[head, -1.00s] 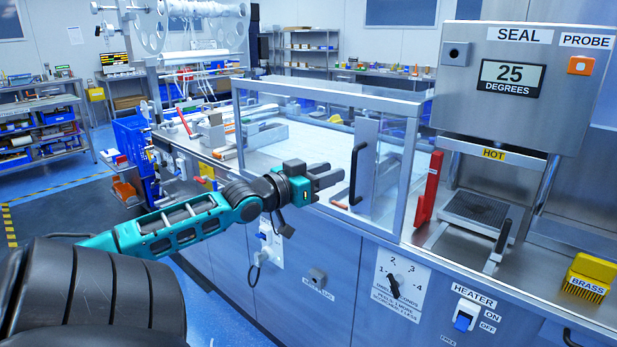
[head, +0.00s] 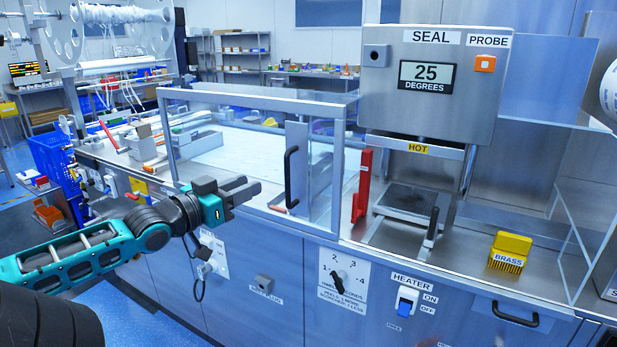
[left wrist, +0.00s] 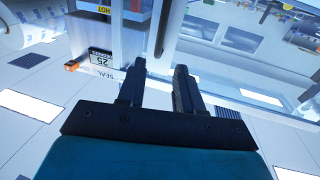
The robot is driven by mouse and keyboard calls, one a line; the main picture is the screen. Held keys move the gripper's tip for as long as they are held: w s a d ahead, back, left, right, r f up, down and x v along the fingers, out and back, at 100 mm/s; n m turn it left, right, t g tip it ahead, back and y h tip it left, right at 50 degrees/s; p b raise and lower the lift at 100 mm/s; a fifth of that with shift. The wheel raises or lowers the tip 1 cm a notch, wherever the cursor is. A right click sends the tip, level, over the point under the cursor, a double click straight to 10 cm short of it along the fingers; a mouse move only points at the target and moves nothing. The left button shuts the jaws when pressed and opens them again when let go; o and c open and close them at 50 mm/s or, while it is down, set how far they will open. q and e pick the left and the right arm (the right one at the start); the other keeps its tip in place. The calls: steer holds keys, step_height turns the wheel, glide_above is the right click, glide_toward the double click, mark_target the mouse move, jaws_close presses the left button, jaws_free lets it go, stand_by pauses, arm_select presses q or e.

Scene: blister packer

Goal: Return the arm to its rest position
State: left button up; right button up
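My left arm, teal and black, comes in from the left in the head view. Its gripper (head: 252,190) is in front of the clear guard box and left of the guard's black handle (head: 290,176). In the left wrist view the two dark fingers (left wrist: 159,76) stand apart with nothing between them, so it is open and empty. The wrist camera sees the sealing machine tilted, with its 25-degree display (left wrist: 101,58) beyond the fingers. My right gripper is not in view.
The bench holds the clear guard box (head: 262,100), a red lever (head: 362,185), the seal station (head: 435,85) and a yellow brass brush (head: 510,250). The heater switch (head: 406,300) and a dial (head: 338,278) are on the bench front. Blue floor is clear at lower left.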

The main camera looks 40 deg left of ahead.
arm_select(q)
steer(key=s+d+f+g, duration=0.1)
steer(key=s+d+f, duration=0.15)
steer(key=f, duration=0.45)
steer(key=s+d+f+g, duration=0.2)
steer(key=d+f, duration=0.1)
steer(key=f, duration=0.5)
steer(key=s+d+f+g, duration=0.1)
steer(key=s+d+f, duration=0.1)
steer(key=f, duration=0.5)
steer(key=s+d+f+m+g+h, duration=0.1)
steer(key=d+f, duration=0.2)
steer(key=d, duration=0.6)
steer(key=s+d+f+m+g+h, duration=0.1)
steer(key=d+f, duration=0.3)
steer(key=d, duration=0.5)
steer(key=d+f+m+g, duration=0.1)
steer(key=d+f, duration=0.3)
steer(key=d, duration=0.5)
steer(key=shift+s+f+h, duration=0.15)
steer(key=shift+s+h, duration=0.25)
steer(key=shift+a, duration=0.25)
